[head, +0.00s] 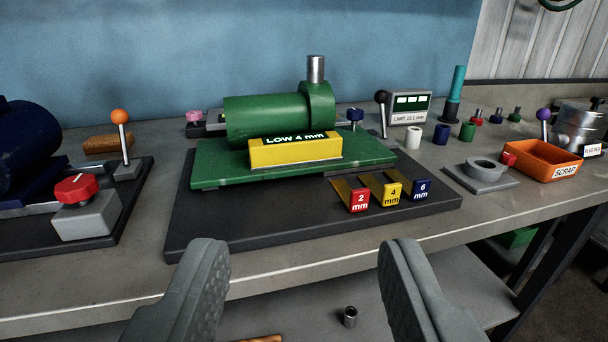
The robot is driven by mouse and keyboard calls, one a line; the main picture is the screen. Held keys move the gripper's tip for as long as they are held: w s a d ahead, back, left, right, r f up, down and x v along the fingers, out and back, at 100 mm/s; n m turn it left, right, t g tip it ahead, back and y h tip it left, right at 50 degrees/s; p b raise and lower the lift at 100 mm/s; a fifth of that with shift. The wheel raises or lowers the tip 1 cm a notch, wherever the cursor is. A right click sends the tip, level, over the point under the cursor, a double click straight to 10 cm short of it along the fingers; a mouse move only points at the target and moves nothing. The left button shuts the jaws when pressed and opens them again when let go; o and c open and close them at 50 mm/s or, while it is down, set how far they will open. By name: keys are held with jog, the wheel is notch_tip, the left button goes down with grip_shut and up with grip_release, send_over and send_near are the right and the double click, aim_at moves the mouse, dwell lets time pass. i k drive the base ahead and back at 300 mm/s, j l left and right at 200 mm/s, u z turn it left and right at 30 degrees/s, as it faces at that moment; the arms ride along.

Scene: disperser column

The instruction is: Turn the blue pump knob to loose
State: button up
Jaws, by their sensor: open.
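The knob is well beyond the fingers, with the pump's black mat between. A pink knob (194,116) stands at the pump's left end.
A yellow block (295,153) labelled LOW 4 mm sits before the pump. Red (358,201), yellow (391,195) and blue (421,190) mm tags lie on the mat. A black-knobbed lever (382,112) and a display (410,107) stand right of the blue knob. A red knob (76,187) is left.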

aim_at(355, 115)
jog(key=i+l, duration=0.15)
jog(key=i, duration=0.4)
jog(key=i+l+u, duration=0.15)
jog(key=i, duration=0.35)
